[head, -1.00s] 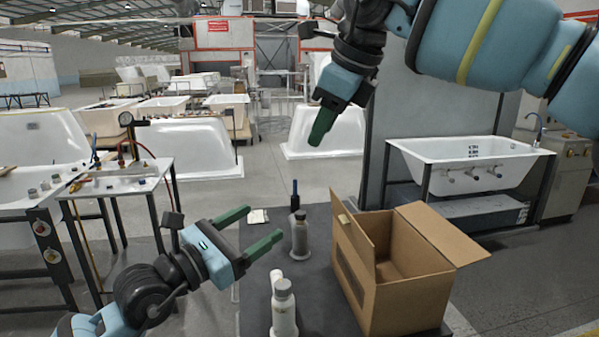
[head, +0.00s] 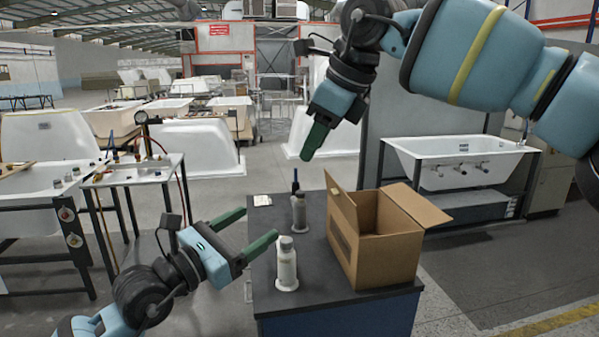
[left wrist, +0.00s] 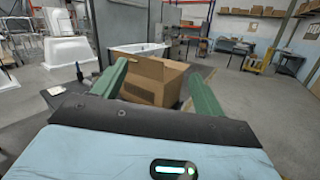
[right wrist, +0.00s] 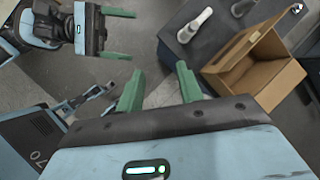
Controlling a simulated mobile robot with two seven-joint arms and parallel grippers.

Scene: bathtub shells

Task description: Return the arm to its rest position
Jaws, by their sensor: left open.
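My left gripper (head: 260,225) is open and empty, at the left edge of the dark-topped table in the head view. Its two green fingers stand apart in the left wrist view (left wrist: 163,85). My right gripper (head: 313,142) hangs above the back of the table, pointing down. It shows side-on in the head view; the right wrist view (right wrist: 158,85) shows its fingers apart with nothing between them. My right arm (head: 480,60) crosses the upper right of the head view.
An open cardboard box (head: 385,250) stands on the table (head: 320,297). A pale bottle (head: 287,268) stands near my left fingertips, a grey bottle (head: 299,215) behind it, and a dark slim item (head: 295,182) further back. A side stand (head: 130,172) is at left, a bathtub (head: 460,160) at right.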

